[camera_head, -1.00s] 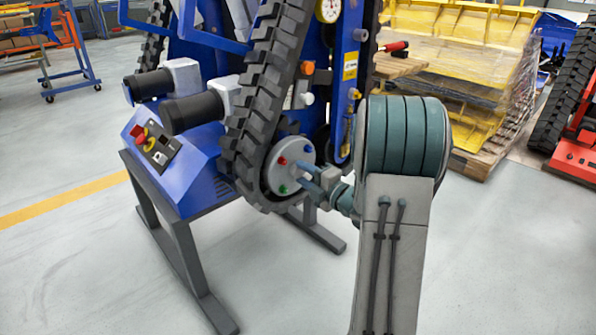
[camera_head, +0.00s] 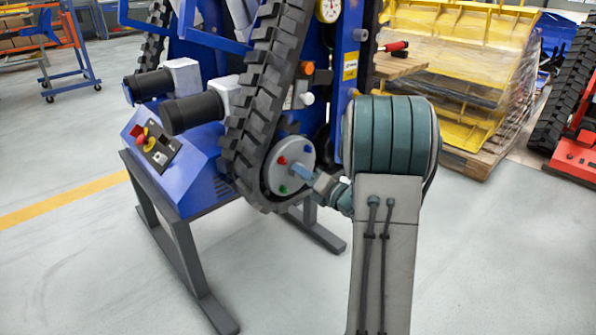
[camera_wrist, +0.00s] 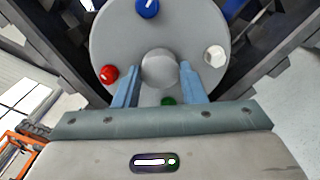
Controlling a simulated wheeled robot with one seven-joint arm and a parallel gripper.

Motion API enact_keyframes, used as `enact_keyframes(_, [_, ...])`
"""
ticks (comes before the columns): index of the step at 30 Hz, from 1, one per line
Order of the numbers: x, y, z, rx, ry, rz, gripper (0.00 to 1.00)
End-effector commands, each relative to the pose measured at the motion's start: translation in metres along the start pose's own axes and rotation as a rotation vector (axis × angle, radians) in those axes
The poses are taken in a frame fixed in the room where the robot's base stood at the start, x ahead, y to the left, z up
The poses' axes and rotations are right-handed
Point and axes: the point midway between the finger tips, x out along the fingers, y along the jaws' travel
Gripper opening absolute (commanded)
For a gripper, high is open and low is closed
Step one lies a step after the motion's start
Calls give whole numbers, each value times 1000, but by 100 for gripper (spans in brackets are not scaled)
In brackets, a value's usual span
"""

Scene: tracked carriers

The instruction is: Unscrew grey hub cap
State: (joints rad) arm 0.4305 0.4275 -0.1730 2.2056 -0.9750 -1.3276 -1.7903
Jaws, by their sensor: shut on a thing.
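The round grey hub (camera_head: 275,178) sits at the lower end of the upright track. It also shows large in the wrist view (camera_wrist: 185,25). The grey hub cap (camera_wrist: 159,68) is at the hub's centre, between the blue fingers of my gripper (camera_wrist: 160,77). My gripper is shut on it, with a finger on either side. In the head view my gripper (camera_head: 301,172) reaches the hub face from the right, and the grey cap cannot be made out there.
Around the hub are a red cap (camera_wrist: 109,74), a blue cap (camera_wrist: 147,8), a white cap (camera_wrist: 215,56) and a green cap (camera_wrist: 169,101), partly hidden. The dark track (camera_head: 266,90) rises beside the hub. A control box (camera_head: 160,150) stands left.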

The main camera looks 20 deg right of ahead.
Motion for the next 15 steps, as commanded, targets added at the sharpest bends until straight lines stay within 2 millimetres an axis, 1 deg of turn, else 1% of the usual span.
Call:
enact_keyframes(3, [1,1,1,-136,-2,2,18])
enact_keyframes(7, [1,1,1,-254,-2,2,18])
enact_keyframes(10, [1,1,1,-295,-2,2,18])
enact_keyframes(15, [1,1,1,-302,-3,2,18])
